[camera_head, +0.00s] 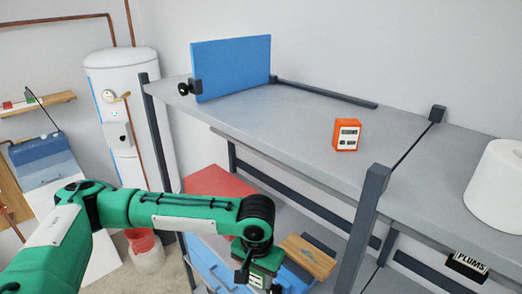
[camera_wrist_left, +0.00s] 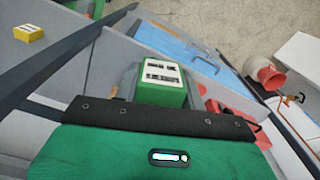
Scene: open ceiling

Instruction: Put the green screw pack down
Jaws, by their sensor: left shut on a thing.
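The green screw pack (camera_wrist_left: 163,77) is a small green box with a white label. It is held between the fingers of my left gripper (camera_head: 262,280), which is shut on it. In the head view the pack (camera_head: 258,277) shows only in part, low at the bottom edge, below the wrist and in front of the shelving unit. In the wrist view it sits just past the dark gripper edge, with its labelled face towards the camera. My right gripper is in neither view.
An orange pack (camera_head: 347,136) stands on the grey upper shelf (camera_head: 290,125), with bare shelf around it. A blue panel (camera_head: 231,67) stands at its far end. Below are a red box (camera_head: 212,181) and a wooden-topped item (camera_head: 308,256). A grey post (camera_head: 366,215) rises right of the gripper.

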